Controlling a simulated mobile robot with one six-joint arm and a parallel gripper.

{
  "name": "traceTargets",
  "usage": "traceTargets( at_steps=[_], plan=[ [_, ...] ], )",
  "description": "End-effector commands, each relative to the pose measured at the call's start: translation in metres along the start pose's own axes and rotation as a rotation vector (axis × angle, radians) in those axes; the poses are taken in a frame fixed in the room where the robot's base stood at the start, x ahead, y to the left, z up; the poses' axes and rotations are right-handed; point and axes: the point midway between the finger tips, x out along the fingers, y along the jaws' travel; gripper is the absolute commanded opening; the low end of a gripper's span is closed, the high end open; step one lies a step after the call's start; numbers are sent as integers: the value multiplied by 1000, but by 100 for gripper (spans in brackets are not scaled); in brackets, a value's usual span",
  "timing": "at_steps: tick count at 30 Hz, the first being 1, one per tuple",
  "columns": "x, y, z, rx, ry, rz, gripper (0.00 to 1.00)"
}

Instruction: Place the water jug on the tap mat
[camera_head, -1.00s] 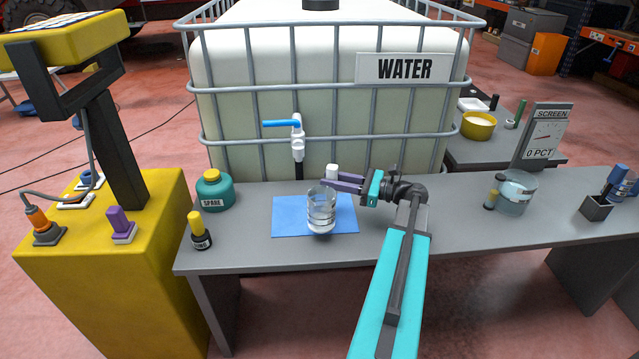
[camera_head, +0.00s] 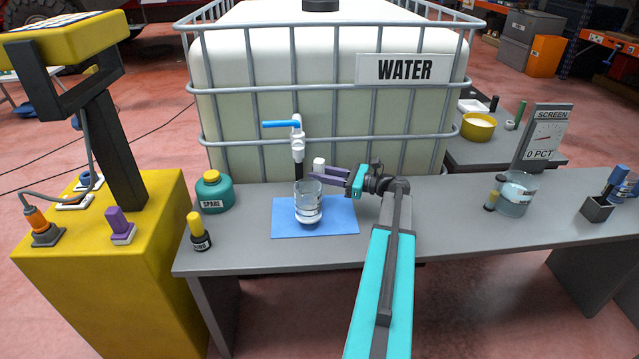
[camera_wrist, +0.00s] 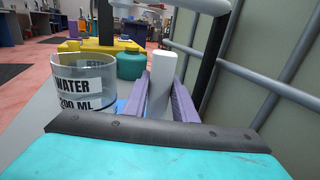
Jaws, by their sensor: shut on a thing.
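The water jug is a clear cylinder (camera_head: 308,203) with a white handle (camera_head: 319,164) at its back right. My gripper (camera_head: 318,172) reaches in from the right and is shut on the handle. In the wrist view the white handle (camera_wrist: 160,85) stands between my purple fingers, and the jug (camera_wrist: 84,84) is at left with "WATER 200 ML" on it. The jug is upright over the blue tap mat (camera_head: 340,222); I cannot tell whether its base touches the mat. The tap (camera_head: 297,140) with a blue lever is just behind and above the jug.
The caged white water tank (camera_head: 290,75) stands close behind the bench. A teal SPARE bottle (camera_head: 214,192) and a small yellow-capped bottle (camera_head: 199,232) stand left of the mat. A glass beaker (camera_head: 516,193) stands far right. The grey bench (camera_head: 450,215) between is clear.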

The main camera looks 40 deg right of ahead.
Motion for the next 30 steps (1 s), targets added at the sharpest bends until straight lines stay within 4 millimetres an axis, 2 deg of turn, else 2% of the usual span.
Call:
traceTargets(
  at_steps=[1,6,21,22,24,30],
  plan=[
    [-1,0,-11,3,0,-1,0],
    [-2,0,-27,2,0,-1,0],
    [-2,0,-32,2,0,-1,0],
    [-2,0,-32,1,1,-1,30],
    [-2,0,-32,1,1,-1,42],
    [-2,0,-32,1,1,-2,44]
  ],
)
